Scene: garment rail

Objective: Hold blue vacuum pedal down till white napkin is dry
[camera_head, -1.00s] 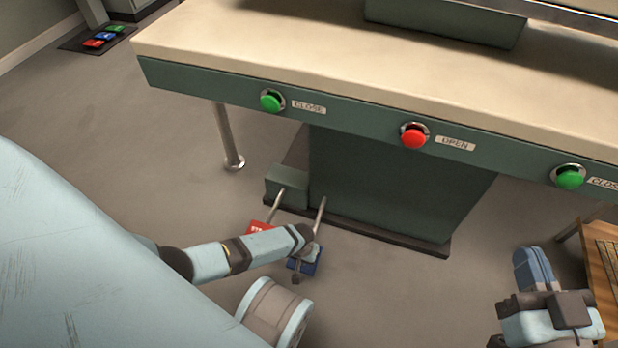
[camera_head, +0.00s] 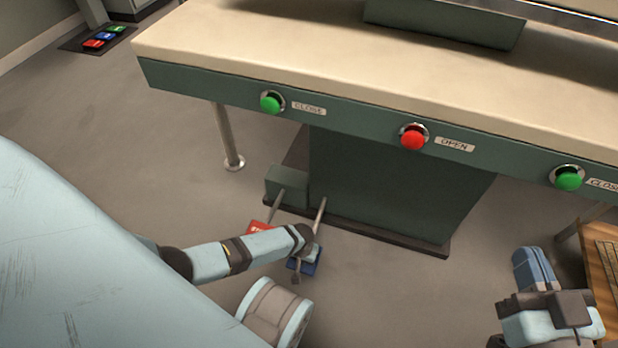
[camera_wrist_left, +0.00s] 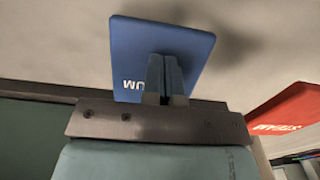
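The blue vacuum pedal (camera_head: 311,268) is on the floor in front of the press base, partly hidden by my left arm in the head view. In the left wrist view the blue pedal (camera_wrist_left: 185,42) shows its white lettering partly covered by my left gripper (camera_wrist_left: 165,75). The left fingers are together with nothing between them, their tips over the pedal; I cannot tell whether they touch it. My right gripper (camera_head: 534,268) is at the lower right with its fingers together and empty, away from the pedal. No white napkin is in view.
A red pedal (camera_head: 259,228) sits left of the blue one, and also shows in the left wrist view (camera_wrist_left: 292,113). A table leg (camera_head: 228,135) stands left. A wooden surface (camera_head: 603,262) is at right.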

